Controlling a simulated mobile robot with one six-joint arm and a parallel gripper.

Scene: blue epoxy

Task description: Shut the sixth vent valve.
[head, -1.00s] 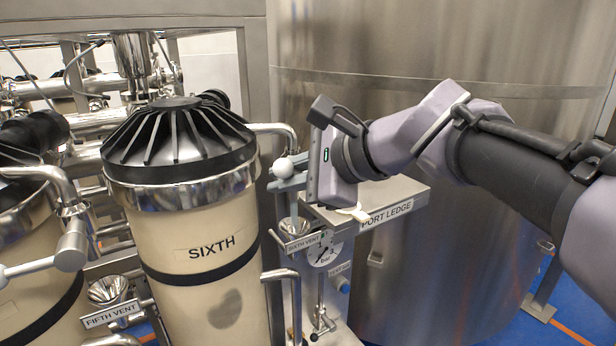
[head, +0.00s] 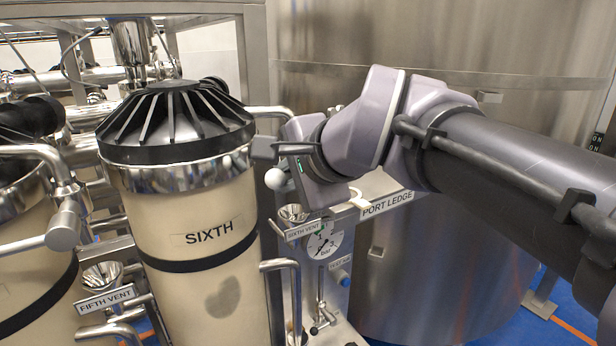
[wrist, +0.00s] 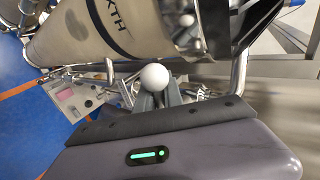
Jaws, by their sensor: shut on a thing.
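The white ball knob (head: 275,179) of the sixth vent valve is at the right side of the tan SIXTH housing (head: 203,280), above the SIXTH VENT label (head: 303,228) and its small funnel (head: 293,213). In the wrist view the knob (wrist: 154,77) sits at the ends of my fingers. My gripper (wrist: 160,97) is shut on the valve's handle at the knob. In the head view the gripper's body hides most of the fingers, the handle and the valve body, so the handle's angle is hard to tell.
A pressure gauge (head: 322,243) hangs below. The FIFTH VENT funnel (head: 102,276) is at lower left. A large steel tank (head: 420,270) stands behind my arm.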

